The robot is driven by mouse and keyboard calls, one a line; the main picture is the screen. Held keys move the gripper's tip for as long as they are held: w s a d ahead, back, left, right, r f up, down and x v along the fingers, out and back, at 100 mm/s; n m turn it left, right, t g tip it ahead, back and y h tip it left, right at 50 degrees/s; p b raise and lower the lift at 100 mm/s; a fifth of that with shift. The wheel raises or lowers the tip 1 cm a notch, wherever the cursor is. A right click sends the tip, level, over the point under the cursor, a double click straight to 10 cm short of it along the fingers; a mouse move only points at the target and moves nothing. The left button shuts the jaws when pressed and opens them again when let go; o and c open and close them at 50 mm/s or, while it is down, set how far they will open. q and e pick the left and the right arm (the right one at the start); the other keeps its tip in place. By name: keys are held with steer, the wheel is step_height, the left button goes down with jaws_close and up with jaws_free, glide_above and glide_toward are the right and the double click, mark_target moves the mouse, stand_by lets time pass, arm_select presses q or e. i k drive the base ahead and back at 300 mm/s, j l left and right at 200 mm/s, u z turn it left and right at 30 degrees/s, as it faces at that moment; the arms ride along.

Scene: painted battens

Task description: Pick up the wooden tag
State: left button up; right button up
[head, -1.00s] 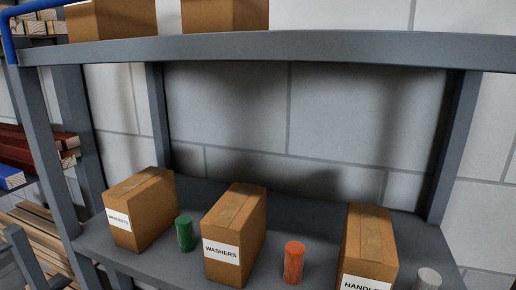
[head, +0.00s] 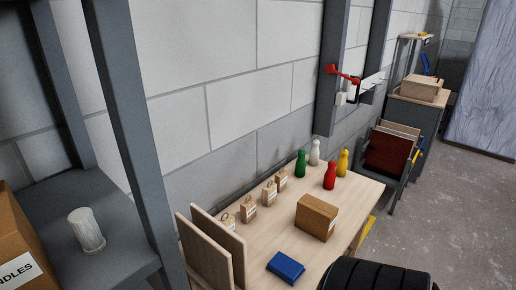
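Several small light-wood pieces with rings on top stand in a row on the wooden table; one (head: 248,211) has a white label on its front. Others in the row are a piece (head: 269,196) behind it and a piece (head: 282,181) at the far end. They look like wooden tags, but the label text is too small to read. The nearest one is partly hidden by an upright board. Neither of my grippers is in view.
A grey shelf (head: 110,265) stands at left. Open floor (head: 450,210) lies at right.

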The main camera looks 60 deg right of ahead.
mark_target(228, 221)
steer(key=z, duration=1.5)
